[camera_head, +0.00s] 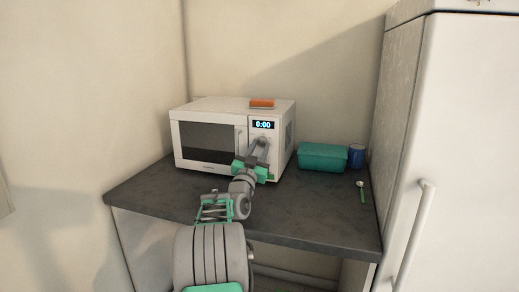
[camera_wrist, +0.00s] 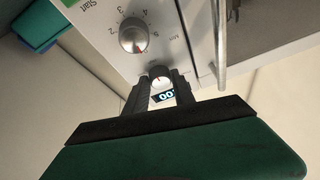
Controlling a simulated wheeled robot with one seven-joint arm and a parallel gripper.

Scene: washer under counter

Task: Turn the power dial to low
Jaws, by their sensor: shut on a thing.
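The white microwave (camera_head: 205,107) stands on the dark counter, with its door closed and its display (camera_head: 263,125) reading 0:00. My gripper (camera_head: 262,143) reaches to the control panel just below the display.
An orange sponge-like block (camera_head: 262,103) lies on top of the microwave. A teal container (camera_head: 322,157), a blue cup (camera_head: 356,156) and a green-handled spoon (camera_head: 362,191) are on the counter (camera_head: 310,215) to the right. A white fridge (camera_head: 460,130) stands farther right. The microwave door handle (camera_wrist: 221,45) is near my fingers.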

